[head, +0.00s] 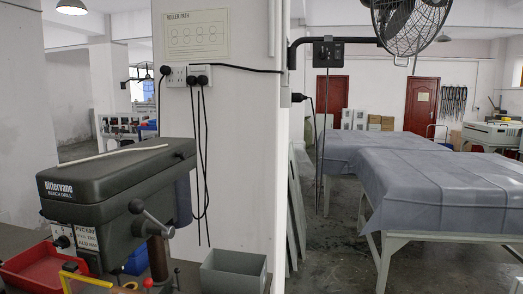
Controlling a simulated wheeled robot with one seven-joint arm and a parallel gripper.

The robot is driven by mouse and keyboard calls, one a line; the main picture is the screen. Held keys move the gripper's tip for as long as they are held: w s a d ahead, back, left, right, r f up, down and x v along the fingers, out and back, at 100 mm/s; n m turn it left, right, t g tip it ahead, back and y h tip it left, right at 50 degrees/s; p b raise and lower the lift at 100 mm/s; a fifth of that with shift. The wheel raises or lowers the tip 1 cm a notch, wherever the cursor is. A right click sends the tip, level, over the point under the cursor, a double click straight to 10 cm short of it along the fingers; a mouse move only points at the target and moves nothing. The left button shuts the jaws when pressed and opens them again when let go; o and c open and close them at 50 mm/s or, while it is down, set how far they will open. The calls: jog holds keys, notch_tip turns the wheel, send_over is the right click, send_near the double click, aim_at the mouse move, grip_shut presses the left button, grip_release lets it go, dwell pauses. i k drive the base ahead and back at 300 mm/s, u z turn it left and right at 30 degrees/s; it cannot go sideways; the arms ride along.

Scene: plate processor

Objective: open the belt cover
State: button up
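The belt cover (120,166) is the dark grey-green lid on top of a bench drill at the left of the head view. It looks shut, lying flat over the drill head (150,200). Its front face has white lettering, "Bittervane Bench Drill". A thin pale rod (110,154) lies across the top of the cover. My gripper is not in view.
A red bin (38,270) and a yellow-edged item (86,283) sit in front of the drill. A grey open box (234,270) stands to its right. Black cables (204,150) hang from the wall sockets behind. Covered tables (440,190) stand at the right, with open floor before them.

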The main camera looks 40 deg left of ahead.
aim_at(98, 178)
jog(key=u, duration=0.6)
jog(key=i, duration=0.9)
jog(key=u, duration=1.3)
jog(key=i, duration=0.35)
jog(key=u, duration=0.35)
